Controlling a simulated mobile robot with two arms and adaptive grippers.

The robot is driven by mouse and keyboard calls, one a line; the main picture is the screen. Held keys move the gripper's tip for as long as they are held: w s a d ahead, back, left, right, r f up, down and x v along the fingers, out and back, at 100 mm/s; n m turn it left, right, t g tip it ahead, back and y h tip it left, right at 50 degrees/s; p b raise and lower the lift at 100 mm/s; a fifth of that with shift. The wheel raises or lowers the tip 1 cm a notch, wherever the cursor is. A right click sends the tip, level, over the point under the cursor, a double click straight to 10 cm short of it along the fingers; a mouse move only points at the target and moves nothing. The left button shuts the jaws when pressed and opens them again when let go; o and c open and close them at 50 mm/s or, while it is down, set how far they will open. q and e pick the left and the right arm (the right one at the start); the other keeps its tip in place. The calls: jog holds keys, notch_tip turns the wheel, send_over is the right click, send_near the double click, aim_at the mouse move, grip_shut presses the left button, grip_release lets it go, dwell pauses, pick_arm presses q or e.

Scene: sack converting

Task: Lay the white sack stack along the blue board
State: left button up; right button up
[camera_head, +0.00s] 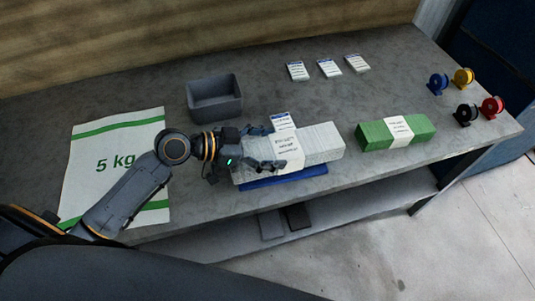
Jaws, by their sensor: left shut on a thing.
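The white sack stack (322,143), wrapped with a printed paper band, lies lengthwise left to right near the table's front edge. My left gripper (270,149) reaches in from the left and is shut on the stack near its left end and band. The blue board (288,178) shows as a strip along the stack's near side, roughly parallel to it. The rest of the board is hidden by the stack and gripper. I cannot tell whether the stack rests on the board or is just above it. My right gripper is out of view.
A banded green stack (422,126) lies to the right. A grey bin (214,99) stands behind my left wrist. A label card (283,122) lies just behind the stack, others farther back. Coloured spools (464,78) stand far right. A 5 kg sack (90,165) lies left.

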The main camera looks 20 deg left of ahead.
pick_arm(q)
jog(key=shift+w+a+f, duration=0.1)
jog(key=shift+a+f, duration=0.05)
jog(key=f, duration=0.3)
jog(key=shift+w+a+p, duration=0.1)
jog(key=shift+a+p, duration=0.2)
jog(key=shift+f, duration=0.35)
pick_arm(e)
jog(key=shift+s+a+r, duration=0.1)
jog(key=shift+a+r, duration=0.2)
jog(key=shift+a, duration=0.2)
pick_arm(q)
jog(key=shift+f, duration=0.15)
jog(key=o, duration=1.7)
jog(key=shift+c, duration=0.2)
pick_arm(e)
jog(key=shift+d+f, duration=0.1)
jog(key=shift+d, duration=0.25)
